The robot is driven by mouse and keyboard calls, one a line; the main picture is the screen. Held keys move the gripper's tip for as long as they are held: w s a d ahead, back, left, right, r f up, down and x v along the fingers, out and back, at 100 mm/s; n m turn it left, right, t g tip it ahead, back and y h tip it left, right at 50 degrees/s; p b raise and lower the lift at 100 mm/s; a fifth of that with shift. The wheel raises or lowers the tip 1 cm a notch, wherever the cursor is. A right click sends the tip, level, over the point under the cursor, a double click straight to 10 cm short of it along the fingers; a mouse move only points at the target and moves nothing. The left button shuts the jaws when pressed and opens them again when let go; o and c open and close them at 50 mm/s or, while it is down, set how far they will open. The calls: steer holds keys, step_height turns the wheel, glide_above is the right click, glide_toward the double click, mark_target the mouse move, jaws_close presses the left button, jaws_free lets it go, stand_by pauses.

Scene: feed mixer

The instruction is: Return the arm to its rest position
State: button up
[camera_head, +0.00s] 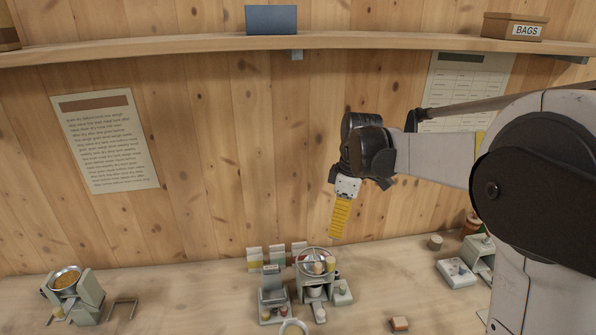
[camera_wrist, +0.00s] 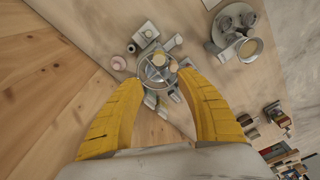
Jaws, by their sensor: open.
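My gripper (camera_head: 337,234) hangs from my arm with its yellow fingers pointing down, in front of the wooden wall and well above the bench. In the wrist view its two yellow fingers (camera_wrist: 158,80) are apart, with nothing held between them. Below and beyond the fingertips is a small grey machine with a round wheel on top (camera_wrist: 157,70). In the head view this wheeled machine (camera_head: 316,262) stands on the bench, lower left of the gripper and apart from it. My arm reaches in from the right.
A tilted bowl of grain (camera_head: 67,280) sits in a grey stand at the bench's left. A shelf (camera_head: 380,42) with a blue box (camera_head: 271,19) and a BAGS box (camera_head: 514,27) runs above.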

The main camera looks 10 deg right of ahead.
steer(key=s+f+m+t+b, duration=0.2)
steer(key=s+m+b, duration=0.1)
steer(key=s, duration=0.4)
steer(key=s+a+f+m+t+b, duration=0.1)
steer(key=s+f+m+t+b, duration=0.1)
steer(key=s+m, duration=0.3)
steer(key=s+f+m+t+h+b, duration=0.1)
steer(key=s+f+m+t+b, duration=0.1)
steer(key=s, duration=0.8)
steer(key=shift+s+a+f+m+t+b, duration=0.15)
steer(key=shift+s+f+m+t+b, duration=0.2)
steer(key=shift+f+m+b, duration=0.55)
steer(key=shift+w+r, duration=0.1)
steer(key=shift+r, duration=0.05)
